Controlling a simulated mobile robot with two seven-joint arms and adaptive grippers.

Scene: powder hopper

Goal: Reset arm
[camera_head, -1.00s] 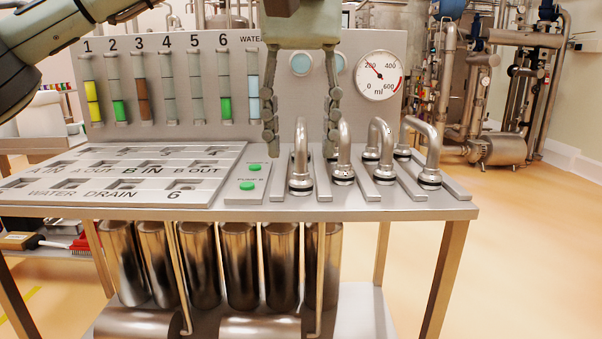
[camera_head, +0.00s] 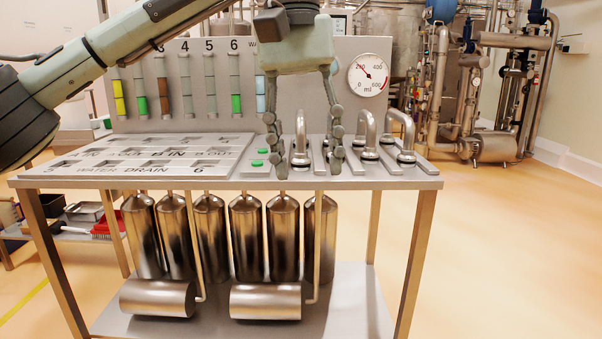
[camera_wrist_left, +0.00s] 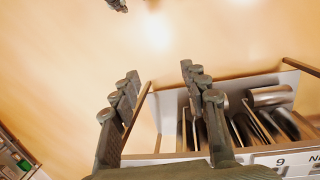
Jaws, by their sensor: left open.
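My left arm (camera_head: 95,60) comes in from the left in the head view. My left gripper (camera_head: 308,170) points down with its two fingers spread and nothing between them. It shows in front of the right half of the bench top (camera_head: 400,184); a bent metal pipe (camera_head: 300,135) appears between the fingers, and I cannot tell whether they touch it. In the left wrist view the gripper (camera_wrist_left: 160,72) is also open and empty, with the floor behind the fingertips. My right gripper does not show clearly in either view.
An upright panel (camera_head: 340,55) with coloured tubes and a dial gauge (camera_head: 368,75) stands at the bench's back. A slotted plate (camera_head: 150,155) lies left, beside green buttons (camera_head: 257,163). Several bent pipes stand right. Metal cylinders (camera_head: 284,240) hang below. Floor to the right is clear.

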